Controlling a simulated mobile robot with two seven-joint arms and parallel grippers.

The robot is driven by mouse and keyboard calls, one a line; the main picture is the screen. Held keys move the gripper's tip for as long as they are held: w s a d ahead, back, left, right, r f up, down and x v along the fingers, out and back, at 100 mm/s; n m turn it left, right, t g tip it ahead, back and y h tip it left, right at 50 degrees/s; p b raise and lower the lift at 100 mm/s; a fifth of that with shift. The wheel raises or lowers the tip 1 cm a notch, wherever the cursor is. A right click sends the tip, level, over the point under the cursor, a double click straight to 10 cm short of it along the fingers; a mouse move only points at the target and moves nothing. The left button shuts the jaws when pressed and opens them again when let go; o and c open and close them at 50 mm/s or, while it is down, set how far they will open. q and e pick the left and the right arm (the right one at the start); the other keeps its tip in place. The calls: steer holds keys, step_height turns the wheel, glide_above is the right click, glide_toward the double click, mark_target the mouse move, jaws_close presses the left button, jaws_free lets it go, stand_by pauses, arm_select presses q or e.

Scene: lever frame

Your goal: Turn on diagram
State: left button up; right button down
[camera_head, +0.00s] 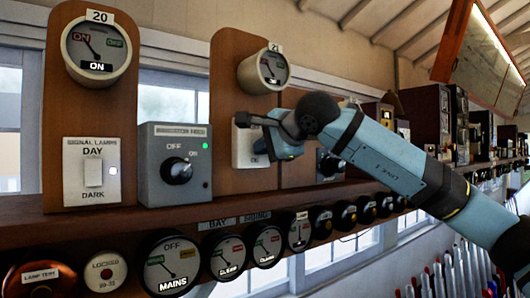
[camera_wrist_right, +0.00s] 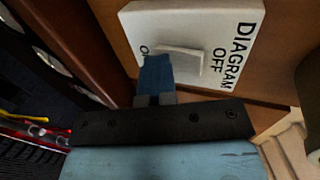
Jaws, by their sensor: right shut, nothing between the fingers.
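The diagram switch (camera_wrist_right: 205,35) is a white plate marked DIAGRAM, with OFF on one side of its small white rocker (camera_wrist_right: 180,56) and lettering partly hidden on the other. Its plate also shows in the head view (camera_head: 242,150), partly covered by my right gripper. My right gripper (camera_wrist_right: 155,73) is shut and empty, with its blue fingertips at the rocker's lower left edge in the wrist view. I cannot tell whether they touch it. In the head view my right gripper (camera_head: 262,146) is in front of the plate. My left gripper is out of view.
A grey box with a black knob (camera_head: 177,170) and a green light stands left of the diagram panel. The signal lamps switch (camera_head: 92,172) is farther left. A round dial marked 21 (camera_head: 264,70) is above. Several round gauges (camera_head: 168,262) line the shelf front below.

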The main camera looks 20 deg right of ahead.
steer(key=shift+r+p, duration=0.35)
steer(key=shift+r, duration=0.55)
